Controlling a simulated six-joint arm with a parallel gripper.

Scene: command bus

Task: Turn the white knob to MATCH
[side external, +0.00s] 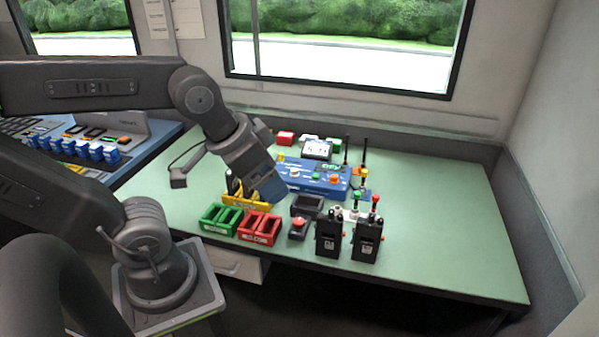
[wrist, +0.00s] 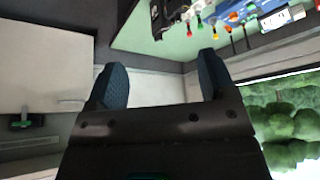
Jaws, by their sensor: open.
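The blue control panel (side external: 318,180) sits at the back middle of the green table, with a green-lit display. The white knob (side external: 294,174) is at its left part, close to my gripper; its pointer and the MATCH label are too small to read. My gripper (side external: 266,192) hangs just left of the panel in the side view, and seems apart from the knob. In the wrist view my gripper (wrist: 162,80) has its two fingers wide apart with nothing between them. The panel shows in part at the top of the wrist view (wrist: 240,12); the knob cannot be made out there.
Yellow (side external: 247,201), green (side external: 221,219) and red (side external: 259,228) trays stand below my gripper. A red button box (side external: 298,228) and two black radios (side external: 329,234) (side external: 367,240) stand in front of the panel. Antennas rise at its right. The table's right side is clear.

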